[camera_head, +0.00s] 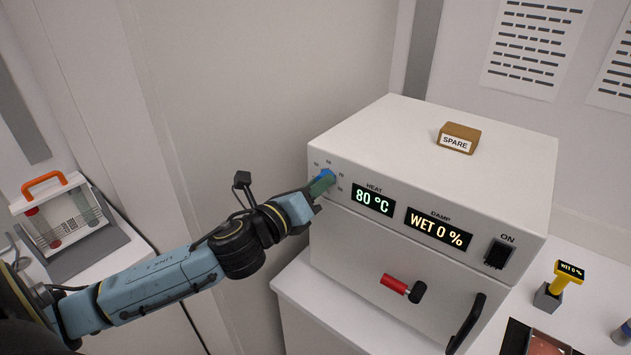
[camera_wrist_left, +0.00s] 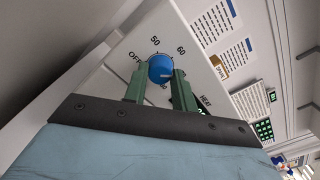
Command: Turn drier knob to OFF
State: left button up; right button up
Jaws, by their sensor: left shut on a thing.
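The drier (camera_head: 415,195) is a white box with a heat knob at the upper left of its front panel. The knob (camera_head: 326,175) is blue; in the left wrist view the blue knob (camera_wrist_left: 161,68) shows close up, with OFF, 50 and 60 printed around it. My left gripper (camera_head: 322,184) is shut on the knob, its green fingers (camera_wrist_left: 160,88) on either side of it. Where the knob's pointer stands is not clear. The heat display (camera_head: 373,199) reads 80 °C and the damp display (camera_head: 439,228) reads WET 0 %. My right gripper is not in view.
A black switch (camera_head: 498,253) marked ON, a red-handled latch (camera_head: 403,288) and a black door handle (camera_head: 466,322) are on the drier's front. A SPARE block (camera_head: 459,138) sits on top. A yellow probe (camera_head: 566,277) stands at right, a clear case (camera_head: 56,215) at left.

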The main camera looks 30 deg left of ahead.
pick_arm(q)
jog(key=n+p, duration=0.3)
jog(key=n, duration=2.9)
dwell(0.3)
jog(key=o, duration=1)
